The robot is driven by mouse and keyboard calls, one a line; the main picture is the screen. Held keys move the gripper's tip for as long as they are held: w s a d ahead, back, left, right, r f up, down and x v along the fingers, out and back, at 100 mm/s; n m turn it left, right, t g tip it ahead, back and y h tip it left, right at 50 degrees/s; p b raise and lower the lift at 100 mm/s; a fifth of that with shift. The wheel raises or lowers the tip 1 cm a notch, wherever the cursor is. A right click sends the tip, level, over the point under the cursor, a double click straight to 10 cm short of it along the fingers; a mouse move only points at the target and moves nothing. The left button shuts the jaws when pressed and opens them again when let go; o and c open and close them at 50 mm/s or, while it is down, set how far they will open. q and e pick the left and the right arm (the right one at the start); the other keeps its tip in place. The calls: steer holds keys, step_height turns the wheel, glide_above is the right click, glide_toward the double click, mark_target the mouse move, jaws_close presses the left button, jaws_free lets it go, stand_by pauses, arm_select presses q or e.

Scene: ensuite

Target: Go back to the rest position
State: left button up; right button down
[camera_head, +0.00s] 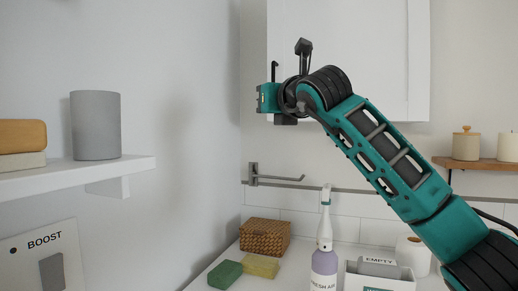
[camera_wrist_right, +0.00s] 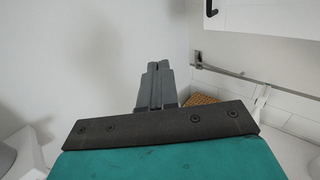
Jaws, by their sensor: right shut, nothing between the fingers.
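My right arm comes in from the lower right in the head view and is raised across the counter, in front of a white cabinet. Its wrist end is at the upper middle of that view, and the fingers cannot be made out there. In the right wrist view my right gripper (camera_wrist_right: 157,70) is shut, with its two grey fingers together and nothing between them. Behind the fingers is a plain pale wall. My left gripper is not in view.
Below my arm a white counter holds a wicker box (camera_head: 265,237), green sponge (camera_head: 225,274), yellow sponge (camera_head: 261,267), spray bottle (camera_head: 325,250) and white bin (camera_head: 352,278). A shelf (camera_head: 140,166) with a grey cup (camera_head: 96,125) is left. The cabinet (camera_head: 350,50) hangs behind.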

steer(key=s+a+f+m+g+y, duration=0.1)
steer(key=s+a+f+g+y, duration=0.15)
steer(key=f, duration=0.55)
steer(key=s+a+f+m+g+y, duration=0.1)
steer(key=s+a+f+g+y, duration=0.2)
steer(key=f, duration=0.5)
steer(key=s+a+f+m+g+y, duration=0.1)
steer(key=a+f+y, duration=0.1)
steer(key=f+y, duration=0.4)
steer(key=s+d+f+m+t+h, duration=0.2)
steer(key=s+d+f+m+h, duration=0.25)
steer(key=f+m, duration=0.5)
steer(key=s+d+f+m+t+h+p, duration=0.1)
steer(key=s+d+f+m+t+h, duration=0.3)
steer(key=f+m, duration=0.5)
steer(key=s+d+f+m+t+h, duration=0.1)
steer(key=s+d+f+m+h, duration=0.15)
steer(key=d+f+m, duration=0.5)
steer(key=s+d+f+m+g+h, duration=0.2)
steer(key=s+f+m+g, duration=0.1)
steer(key=s+f, duration=0.5)
steer(key=s+d+f+m+g+h, duration=0.2)
steer(key=s+f+m, duration=0.3)
steer(key=s+f, duration=0.4)
steer(key=shift+f+g+p, duration=0.3)
steer(key=shift+f+g, duration=0.35)
steer(key=shift+g, duration=0.2)
